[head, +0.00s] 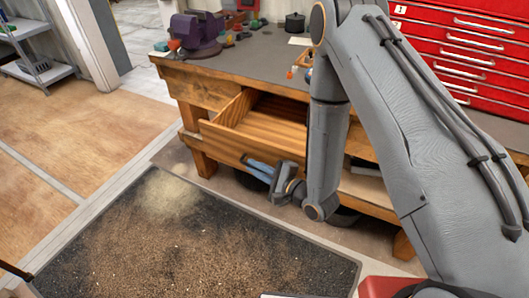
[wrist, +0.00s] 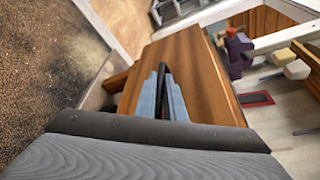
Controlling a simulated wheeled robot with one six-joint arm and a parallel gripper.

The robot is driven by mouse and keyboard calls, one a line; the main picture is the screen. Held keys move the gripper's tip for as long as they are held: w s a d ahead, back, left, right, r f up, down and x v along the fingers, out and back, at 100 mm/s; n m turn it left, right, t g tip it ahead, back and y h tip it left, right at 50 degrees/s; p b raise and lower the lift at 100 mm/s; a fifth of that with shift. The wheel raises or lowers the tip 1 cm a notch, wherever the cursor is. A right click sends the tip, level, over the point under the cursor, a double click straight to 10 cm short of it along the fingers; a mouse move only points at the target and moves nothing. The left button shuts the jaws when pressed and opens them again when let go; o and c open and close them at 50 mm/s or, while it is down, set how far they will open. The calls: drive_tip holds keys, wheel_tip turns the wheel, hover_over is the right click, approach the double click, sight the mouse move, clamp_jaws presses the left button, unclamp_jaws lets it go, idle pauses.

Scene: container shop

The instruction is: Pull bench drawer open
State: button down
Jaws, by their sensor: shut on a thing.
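The wooden bench drawer (head: 238,141) stands pulled out from under the bench (head: 262,56), and I can see into its open top. The part of the inside that shows is bare wood. My gripper (head: 250,163) is at the lower part of the drawer front, its pale blue fingers pointing at it. In the wrist view my gripper (wrist: 163,95) is shut on a dark, narrow drawer handle (wrist: 164,76) against the wooden drawer front (wrist: 200,75). Most of the handle is hidden between the fingers. My arm covers the drawer's right side in the head view.
A purple vise (head: 197,33) and a dark pot (head: 295,22) stand on the bench. A red tool chest (head: 470,50) is at the right. A dark, dusty mat (head: 190,235) lies on the floor in front. A grey metal shelf (head: 45,72) stands far left.

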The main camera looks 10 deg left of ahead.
drive_tip(key=shift+s+a, duration=0.25)
drive_tip(key=shift+s, duration=0.45)
drive_tip(key=shift+s+a, duration=0.25)
drive_tip(key=shift+s, duration=0.4)
drive_tip(key=c, duration=2.1)
unclamp_jaws()
drive_tip(key=b+v, duration=0.2)
drive_tip(key=v, duration=0.5)
drive_tip(key=shift+s+d, duration=0.25)
drive_tip(key=shift+d, duration=0.05)
